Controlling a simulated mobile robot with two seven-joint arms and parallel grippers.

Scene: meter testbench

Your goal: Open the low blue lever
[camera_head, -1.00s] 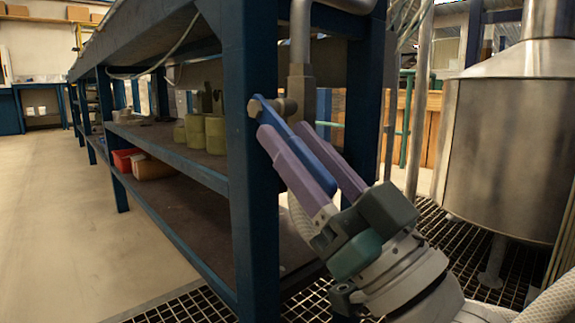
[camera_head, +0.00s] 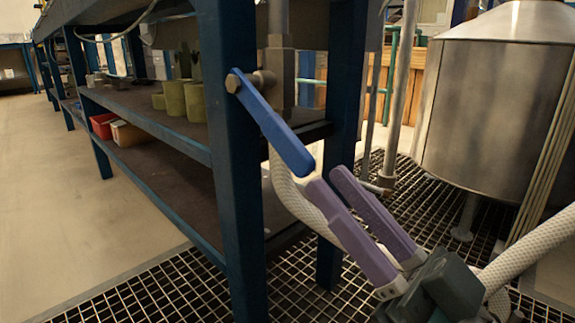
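The blue lever (camera_head: 272,125) is on a valve by the front post of the blue bench. It slants from its pivot bolt (camera_head: 233,82) down to the right. My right gripper (camera_head: 327,184) has two purple fingers and is just below the lever's lower end, apart from it or barely touching; I cannot tell which. A gap shows between the fingers, and nothing is held in it. My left gripper is not in view.
The blue bench (camera_head: 238,230) with brown shelves runs back on the left. Green cylinders (camera_head: 184,101) and a red bin (camera_head: 102,125) stand on its shelves. A steel tank (camera_head: 495,105) stands at right. Metal grating (camera_head: 150,300) covers the floor below.

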